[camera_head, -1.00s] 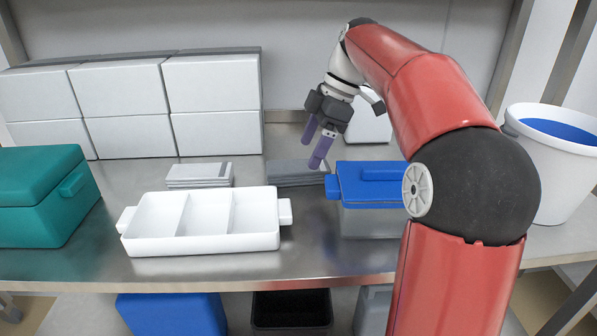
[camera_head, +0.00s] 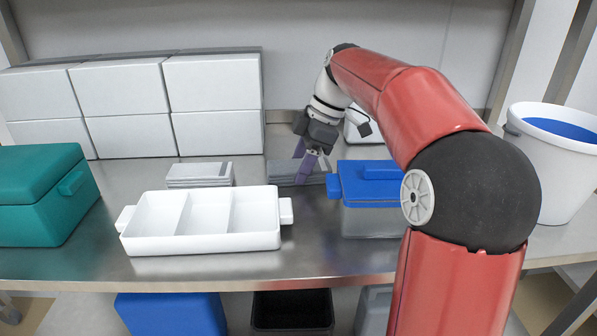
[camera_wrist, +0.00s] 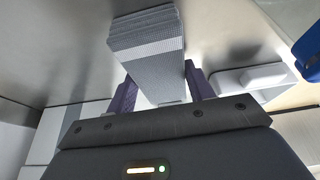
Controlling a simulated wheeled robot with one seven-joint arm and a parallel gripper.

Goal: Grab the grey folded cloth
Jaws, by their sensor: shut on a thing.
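The grey folded cloth (camera_head: 284,172) lies on the steel table behind the white tray and left of the blue-lidded box. My gripper (camera_head: 305,170) is down at the cloth's right part, its purple fingers pointing down. In the wrist view, the cloth (camera_wrist: 148,50) runs between the two purple fingers of my gripper (camera_wrist: 160,92), with one finger on each side of it. My gripper is shut on the cloth. The cloth's folded layers show at its far end.
A white three-part tray (camera_head: 205,245) stands in front. A blue-lidded box (camera_head: 370,185) is close on the right. A grey-white stack (camera_head: 200,174) lies to the left. White boxes (camera_head: 215,90), a teal box (camera_head: 45,195) and a white bucket (camera_head: 555,180) stand around.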

